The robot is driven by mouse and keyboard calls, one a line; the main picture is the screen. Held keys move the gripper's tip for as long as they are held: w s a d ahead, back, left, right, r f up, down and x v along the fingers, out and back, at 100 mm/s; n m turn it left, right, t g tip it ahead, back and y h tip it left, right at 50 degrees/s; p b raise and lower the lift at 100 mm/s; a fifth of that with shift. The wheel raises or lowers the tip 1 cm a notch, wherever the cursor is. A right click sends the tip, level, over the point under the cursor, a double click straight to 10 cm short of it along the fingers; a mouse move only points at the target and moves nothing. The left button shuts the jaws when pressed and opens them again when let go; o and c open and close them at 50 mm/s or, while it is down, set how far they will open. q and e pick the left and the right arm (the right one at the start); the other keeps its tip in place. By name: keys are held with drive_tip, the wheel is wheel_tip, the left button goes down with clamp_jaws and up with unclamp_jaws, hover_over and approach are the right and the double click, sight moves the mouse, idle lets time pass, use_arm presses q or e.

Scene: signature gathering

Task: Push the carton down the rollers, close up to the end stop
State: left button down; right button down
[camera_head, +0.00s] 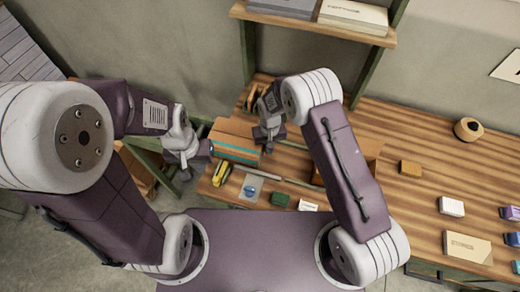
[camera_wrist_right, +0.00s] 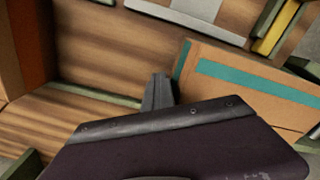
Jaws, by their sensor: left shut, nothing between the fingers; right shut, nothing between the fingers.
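The brown carton (camera_head: 236,130) with a teal stripe lies at the left of the wooden table. It also shows at the right of the right wrist view (camera_wrist_right: 255,98). My left gripper (camera_head: 207,149) is shut beside the carton's left end; I cannot tell whether it touches. My right gripper (camera_head: 266,147) is shut and empty, close to the carton's right end. Its finger (camera_wrist_right: 157,92) is beside the carton in the right wrist view; contact is unclear. Part of a rail (camera_head: 301,184) shows right of the carton. The rollers and end stop are not clearly visible, and my right arm covers part of this area.
A brown box-like thing (camera_head: 371,146) stands partly behind my right arm. A yellow stapler-like object (camera_head: 221,173), a clear bag with a blue item (camera_head: 250,188) and a green block (camera_head: 280,199) lie in front of the carton. A shelf (camera_head: 300,24) hangs at the back.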

sight(245, 142)
drive_tip(key=a+b, duration=0.1)
drive_tip(key=a, duration=0.1)
drive_tip(key=w+a+b, duration=0.1)
drive_tip(key=a, duration=0.2)
drive_tip(key=w+a+b, duration=0.1)
drive_tip(key=a, duration=0.2)
drive_tip(key=shift+w+a+f, duration=0.1)
drive_tip(key=shift+w+f, duration=0.05)
drive_tip(key=shift+w, duration=0.05)
drive_tip(key=shift+w+a, duration=0.1)
drive_tip(key=shift+a, duration=0.35)
